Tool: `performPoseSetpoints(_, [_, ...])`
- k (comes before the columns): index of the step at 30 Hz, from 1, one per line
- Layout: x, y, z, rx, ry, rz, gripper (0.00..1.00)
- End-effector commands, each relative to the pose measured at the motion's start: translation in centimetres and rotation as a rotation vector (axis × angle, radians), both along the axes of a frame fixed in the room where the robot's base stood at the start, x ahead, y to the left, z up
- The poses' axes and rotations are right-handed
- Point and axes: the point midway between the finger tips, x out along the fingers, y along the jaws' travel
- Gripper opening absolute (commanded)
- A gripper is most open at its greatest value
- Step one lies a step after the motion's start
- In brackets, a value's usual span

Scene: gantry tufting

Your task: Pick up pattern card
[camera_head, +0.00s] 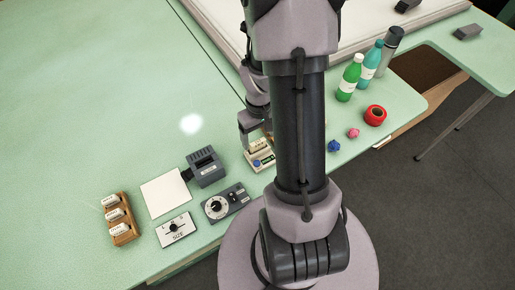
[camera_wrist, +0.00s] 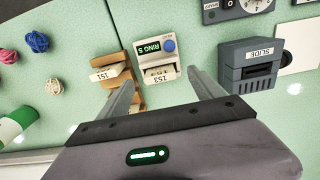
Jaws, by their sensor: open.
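A cream ring device (camera_wrist: 150,48) with a green display reading "RING S" and a blue button is in the upper middle of the wrist view. A pale card marked 153 (camera_wrist: 160,73) shows at its near edge. Another pale card marked 151 (camera_wrist: 103,75) sits in a wooden rack (camera_wrist: 125,70) just left of it. My gripper (camera_wrist: 165,76) is open, its fingers on either side of the 153 card, with nothing held; contact cannot be told. In the head view the ring device (camera_head: 263,160) lies beneath my gripper (camera_head: 252,135), partly hidden by my arm.
A dark SLIDE box (camera_head: 206,168), a white plate (camera_head: 166,193), a dial box (camera_head: 226,203), a SIZE panel (camera_head: 175,230) and a wooden rack (camera_head: 124,233) stand left. Yarn balls (camera_head: 334,146), red tape (camera_head: 375,115) and bottles (camera_head: 349,80) stand right. The green tabletop at left is clear.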

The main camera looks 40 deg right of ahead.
Motion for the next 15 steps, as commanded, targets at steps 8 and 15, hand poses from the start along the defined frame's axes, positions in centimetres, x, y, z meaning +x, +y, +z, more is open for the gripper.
performPoseSetpoints(8, [0.5, -0.1, -4.8, 0.000, 0.002, 0.001, 0.76])
performPoseSetpoints(15, [0.5, -0.2, -5.1, -0.001, -0.001, 0.001, 0.74])
